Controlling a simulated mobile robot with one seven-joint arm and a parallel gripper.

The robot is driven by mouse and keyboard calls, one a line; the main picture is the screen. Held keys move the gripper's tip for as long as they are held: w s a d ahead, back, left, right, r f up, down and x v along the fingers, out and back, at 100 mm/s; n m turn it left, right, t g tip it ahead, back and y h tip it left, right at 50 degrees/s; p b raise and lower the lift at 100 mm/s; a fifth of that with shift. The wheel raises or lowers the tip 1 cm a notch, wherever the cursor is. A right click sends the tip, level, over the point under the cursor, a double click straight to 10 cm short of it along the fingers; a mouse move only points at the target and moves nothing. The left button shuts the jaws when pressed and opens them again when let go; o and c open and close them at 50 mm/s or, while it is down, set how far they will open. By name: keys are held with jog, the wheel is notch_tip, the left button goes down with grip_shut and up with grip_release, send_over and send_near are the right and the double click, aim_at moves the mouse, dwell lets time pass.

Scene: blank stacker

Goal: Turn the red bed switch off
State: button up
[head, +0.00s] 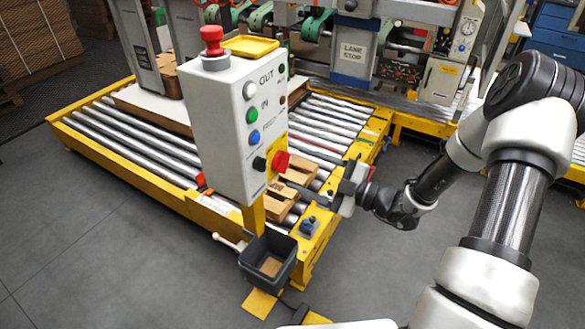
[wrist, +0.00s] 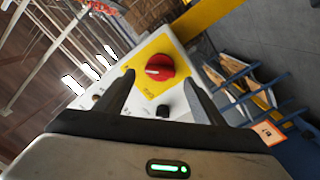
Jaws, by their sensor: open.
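The red bed switch (head: 281,161) is a rotary knob on a yellow plate low on the side of the grey-white control box (head: 222,130). In the wrist view the red switch (wrist: 160,68) shows face-on with a pale pointer line, between and beyond my fingers. A black knob (head: 259,164) sits beside it; it also shows in the wrist view (wrist: 163,111). My gripper (head: 318,188) is open and empty, facing the switch from the right with a gap. The plate's lettering is too small to read.
A red mushroom button (head: 212,40) and a yellow tray (head: 250,46) are on top of the box. White, green and blue buttons line its face. A dark bin (head: 268,262) hangs below. A roller conveyor (head: 145,140) with wooden pallets (head: 285,190) lies behind. Grey floor is open at left.

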aim_at(288, 164)
jog(key=shift+x, duration=1.8)
jog(key=c, duration=1.1)
